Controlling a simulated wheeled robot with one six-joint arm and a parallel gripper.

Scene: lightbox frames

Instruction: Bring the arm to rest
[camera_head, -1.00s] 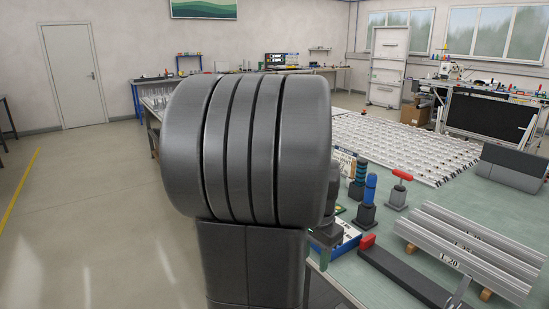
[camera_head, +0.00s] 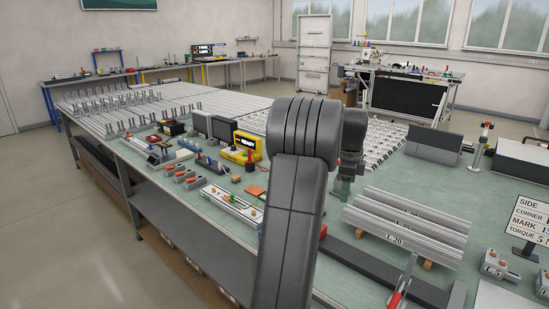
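My arm (camera_head: 292,215) rises from the bottom edge in the middle of the head view, with its thick ribbed joint (camera_head: 305,128) in front of the bench. A dark wrist part (camera_head: 353,150) shows just right of that joint, over the bench. My gripper's fingers cannot be made out; the arm hides that area. I see nothing held.
The long green bench (camera_head: 395,185) carries rows of metal fixtures, a yellow device (camera_head: 246,146) reading READY, and silver profiles (camera_head: 410,225) marked L 20. A sign (camera_head: 528,222) stands at the right. Open floor (camera_head: 70,230) lies at the left.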

